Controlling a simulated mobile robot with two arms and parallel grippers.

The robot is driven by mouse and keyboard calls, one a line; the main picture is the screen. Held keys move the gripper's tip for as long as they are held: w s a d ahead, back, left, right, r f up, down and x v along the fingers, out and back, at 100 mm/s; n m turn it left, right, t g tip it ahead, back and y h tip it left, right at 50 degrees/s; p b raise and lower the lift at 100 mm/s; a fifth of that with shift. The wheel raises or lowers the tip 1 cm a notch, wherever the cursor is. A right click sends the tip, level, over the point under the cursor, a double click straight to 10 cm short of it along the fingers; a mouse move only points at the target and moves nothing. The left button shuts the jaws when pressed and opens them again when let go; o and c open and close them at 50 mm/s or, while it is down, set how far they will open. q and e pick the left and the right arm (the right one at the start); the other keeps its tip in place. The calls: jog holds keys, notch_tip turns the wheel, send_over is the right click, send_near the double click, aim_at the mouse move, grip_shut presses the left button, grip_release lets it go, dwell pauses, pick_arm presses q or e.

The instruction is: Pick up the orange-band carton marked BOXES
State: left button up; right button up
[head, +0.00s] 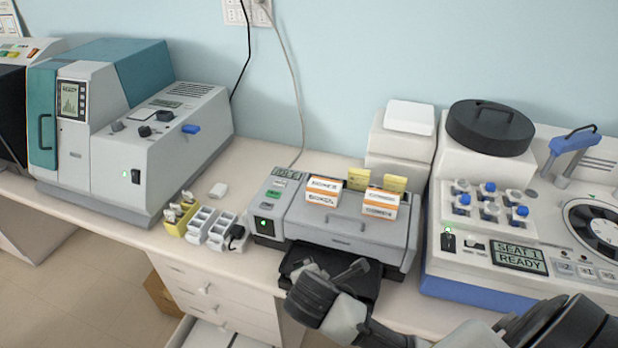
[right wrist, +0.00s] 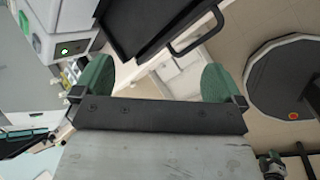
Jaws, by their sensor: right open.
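Two white cartons with orange bands stand on top of a grey machine (head: 352,232) in the head view. The left carton (head: 323,191) has lettering that looks like BOXES. The right carton (head: 381,203) carries different small lettering that I cannot read surely. My right gripper (right wrist: 158,85) is open and empty, its green fingers apart in the right wrist view. In the head view my right arm reaches in from the lower right, with its dark wrist in front of the machine, below the cartons. Neither carton shows in the right wrist view. My left gripper is out of view.
A black tray (head: 358,292) juts from the machine's front near my right wrist. Yellow cards (head: 359,179) stand behind the cartons. A staining unit (head: 436,277) with several blue-capped bottles is at right. Small racks (head: 208,226) stand left of the machine.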

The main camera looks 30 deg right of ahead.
jog(key=w+d+r+n+t+h, duration=0.2)
jog(key=w+r+n+h, duration=0.1)
jog(key=w+r+n, duration=0.25)
jog(key=n+h, duration=0.3)
jog(key=n, duration=0.1)
send_near(322, 192)
jog(key=w+d, duration=0.1)
jog(key=d+f+t+p, duration=0.1)
jog(key=d, duration=0.1)
jog(key=shift+w+f+n+p, duration=0.1)
jog(key=shift+w+n+p, duration=0.15)
jog(key=shift+w+p, duration=0.1)
jog(key=shift+w+d+f, duration=0.15)
jog(key=shift+w, duration=0.05)
jog(key=shift+w+d+f+p, duration=0.3)
jog(key=shift+w+d+p, duration=0.05)
jog(key=shift+w+p, duration=0.05)
jog(key=x, duration=0.1)
jog(key=p+x, duration=0.1)
jog(key=x, duration=0.1)
jog(key=shift+a+f, duration=0.15)
jog(key=shift+f, duration=0.05)
jog(key=shift+w+d+f, duration=0.3)
jog(key=shift+d+f, duration=0.05)
jog(key=c, duration=0.6)
jog(key=shift+r, duration=0.15)
jog(key=shift+c, duration=0.2)
